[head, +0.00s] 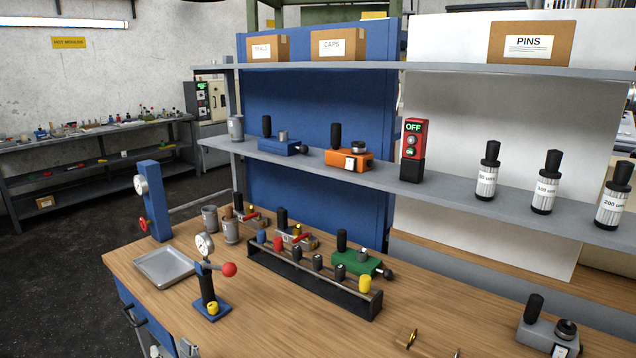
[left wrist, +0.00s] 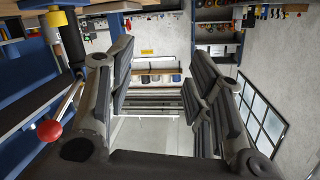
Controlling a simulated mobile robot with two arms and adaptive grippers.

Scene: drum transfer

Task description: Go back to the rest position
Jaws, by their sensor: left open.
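My left gripper (left wrist: 160,82) shows in the left wrist view with its dark padded fingers spread wide. Nothing is between them. A lever with a red ball (left wrist: 49,130) shows at the left of that view, to the left of the gripper fingers. In the head view, small grey and dark parts show at the bottom edge by the bench front; I cannot tell if they belong to my gripper. My right gripper is in neither view.
The wooden bench (head: 240,318) holds a small dial press with a red ball (head: 229,269), a metal tray (head: 165,265), a rack of coloured plugs (head: 315,281) and a green device (head: 357,264). The shelf (head: 440,190) above holds several devices. Open floor (head: 60,260) lies left.

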